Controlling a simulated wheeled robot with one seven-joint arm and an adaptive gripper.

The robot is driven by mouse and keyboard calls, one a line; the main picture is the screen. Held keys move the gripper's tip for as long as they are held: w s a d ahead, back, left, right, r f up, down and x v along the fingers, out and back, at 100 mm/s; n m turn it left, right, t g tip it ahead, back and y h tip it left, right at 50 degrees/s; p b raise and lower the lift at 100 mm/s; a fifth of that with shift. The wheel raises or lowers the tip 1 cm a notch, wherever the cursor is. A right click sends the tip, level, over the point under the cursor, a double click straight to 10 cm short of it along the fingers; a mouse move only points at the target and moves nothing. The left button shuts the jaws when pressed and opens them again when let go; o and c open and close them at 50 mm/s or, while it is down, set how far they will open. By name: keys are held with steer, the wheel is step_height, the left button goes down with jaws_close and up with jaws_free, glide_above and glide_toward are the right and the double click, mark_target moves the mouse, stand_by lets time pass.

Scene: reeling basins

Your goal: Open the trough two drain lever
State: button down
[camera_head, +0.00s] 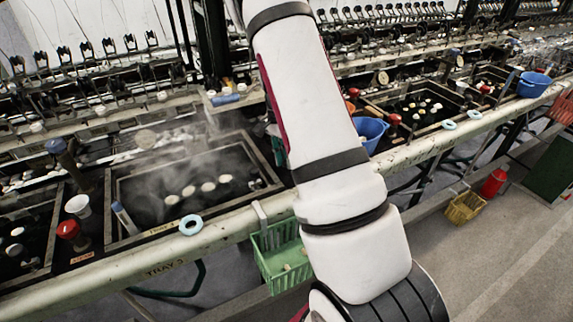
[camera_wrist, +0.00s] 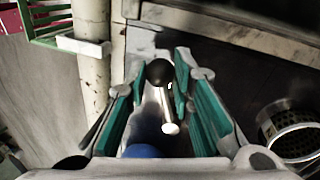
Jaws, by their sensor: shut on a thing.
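In the wrist view my gripper (camera_wrist: 158,76) has its green-padded fingers on either side of a dark round knob (camera_wrist: 160,71), and it is shut on it. I take this knob to be the drain lever's handle. A pale rod with a white rounded end (camera_wrist: 170,128) shows between the fingers, nearer the camera. Part of a blue round thing (camera_wrist: 140,151) shows below it. In the head view my arm crosses the middle and hides my gripper and the knob. A steaming dark trough (camera_head: 190,180) with several pale cocoons lies left of the arm; I cannot read its number.
A green basket (camera_head: 280,255) hangs on the pale front rail (camera_head: 110,280); it also shows in the wrist view (camera_wrist: 50,22). A perforated metal cup (camera_wrist: 290,132) stands right of my gripper. Red-knobbed levers (camera_head: 70,230) and a blue bucket (camera_head: 369,132) stand along the bench. The right floor is partly clear.

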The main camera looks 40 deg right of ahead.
steer(key=shift+w+d+m+y+b, duration=0.1)
steer(key=shift+w+m+y+b, duration=0.05)
steer(key=shift+w+m+b, duration=0.65)
steer(key=shift+w+m+y+b, duration=0.15)
steer(key=shift+w+m+b, duration=0.3)
steer(key=shift+m, duration=0.65)
steer(key=c, duration=1.4)
jaws_free()
steer(key=shift+s, duration=0.1)
steer(key=v, duration=1.2)
steer(key=shift+s+r, duration=0.1)
